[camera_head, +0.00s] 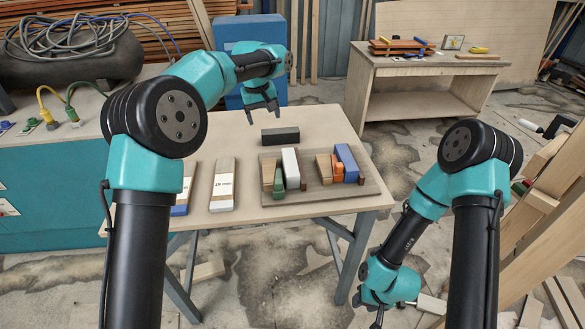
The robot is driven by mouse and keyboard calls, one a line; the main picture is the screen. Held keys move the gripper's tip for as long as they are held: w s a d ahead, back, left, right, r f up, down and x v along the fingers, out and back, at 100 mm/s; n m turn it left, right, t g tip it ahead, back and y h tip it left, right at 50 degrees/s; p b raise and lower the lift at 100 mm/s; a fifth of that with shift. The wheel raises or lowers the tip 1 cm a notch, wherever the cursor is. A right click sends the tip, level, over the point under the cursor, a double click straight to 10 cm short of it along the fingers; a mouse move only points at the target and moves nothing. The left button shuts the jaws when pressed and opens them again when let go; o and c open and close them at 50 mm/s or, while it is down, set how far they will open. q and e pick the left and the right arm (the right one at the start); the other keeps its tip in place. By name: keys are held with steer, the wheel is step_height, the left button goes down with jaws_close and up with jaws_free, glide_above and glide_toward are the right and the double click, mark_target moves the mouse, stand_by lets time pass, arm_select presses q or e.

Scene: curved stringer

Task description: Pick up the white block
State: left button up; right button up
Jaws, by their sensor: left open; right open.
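The white block (291,169) stands on the grey-brown board (330,198) on the wooden table, between a green block (279,181) and a small dark brown block (303,185). My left gripper (263,118) is open and empty, pointing down over the far side of the table, beyond the white block and apart from it. My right gripper (383,310) is low, off the table's right front side, far from the block. Its fingers are small and partly hidden in the picture.
A black block (280,136) lies behind the board. Orange, blue (346,162) and wooden blocks stand on the board's right half. A labelled pale strip (222,187) lies to the left. The table (312,119) has bare room at its back right.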

arm_select(q)
steer(key=s+d+r+m+g+y, duration=0.1)
steer(key=s+d+r, duration=0.2)
steer(key=d, duration=0.5)
steer(key=shift+s+d+m, duration=0.25)
steer(key=shift+s+m, duration=0.05)
steer(key=shift+s, duration=0.35)
steer(key=shift+f, duration=0.1)
glide_above(290, 161)
steer(key=f, duration=1.2)
steer(key=shift+w+d, duration=0.1)
steer(key=shift+d, duration=0.1)
steer(key=shift+f, duration=0.15)
steer(key=shift+a+f, duration=0.15)
steer(key=shift+f, duration=2.3)
steer(key=shift+c, duration=0.4)
